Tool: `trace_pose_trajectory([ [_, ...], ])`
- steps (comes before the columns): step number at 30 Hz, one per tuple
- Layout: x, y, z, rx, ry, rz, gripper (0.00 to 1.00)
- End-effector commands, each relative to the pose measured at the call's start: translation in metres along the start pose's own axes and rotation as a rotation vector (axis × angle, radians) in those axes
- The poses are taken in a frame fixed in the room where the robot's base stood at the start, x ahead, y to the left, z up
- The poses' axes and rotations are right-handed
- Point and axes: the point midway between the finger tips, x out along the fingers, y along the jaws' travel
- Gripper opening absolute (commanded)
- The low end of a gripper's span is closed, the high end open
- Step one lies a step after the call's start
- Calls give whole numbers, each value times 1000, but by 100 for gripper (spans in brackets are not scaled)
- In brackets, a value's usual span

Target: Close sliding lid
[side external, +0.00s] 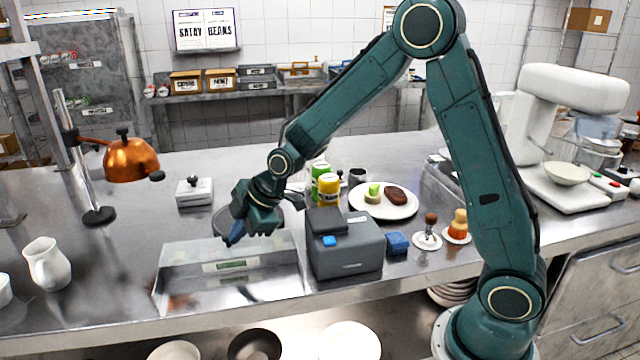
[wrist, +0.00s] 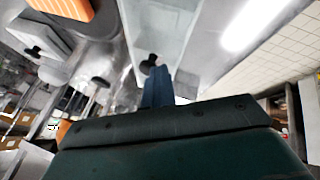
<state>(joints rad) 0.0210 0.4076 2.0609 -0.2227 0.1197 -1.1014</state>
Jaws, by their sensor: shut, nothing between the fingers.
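A low steel container (side external: 165,295) with a glassy, see-through top stands at the front edge of the counter in the side view. A pale glassy panel (wrist: 150,25), which looks like its lid, runs up the middle of the wrist view. A small dark knob (wrist: 149,62) shows there just beyond my fingertips. My gripper (side external: 236,235) is shut and empty, pointing down over the container's back edge; its blue fingers also show in the wrist view (wrist: 158,85). I cannot tell whether the fingers touch the knob or panel. How far the lid is open is unclear.
A grey box-shaped machine (side external: 345,250) stands close to the container's right. A blue block (side external: 397,243), small plated items and a white plate (side external: 405,208) are further right. A copper lamp (side external: 131,160) and white jug (side external: 47,264) are left. Counter left of the container is mostly clear.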

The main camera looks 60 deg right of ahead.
Motion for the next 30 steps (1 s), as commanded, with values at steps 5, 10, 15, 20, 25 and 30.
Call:
trace_pose_trajectory([
  [5,1,5,4,6,-9,15,0],
  [10,-2,2,3,6,-8,15,0],
  [15,-10,-10,1,3,-5,10,0],
  [20,-22,-28,-3,-1,-1,5,0],
  [25,-42,-32,-3,0,0,6,0],
  [30,-62,-32,-4,0,1,5,0],
])
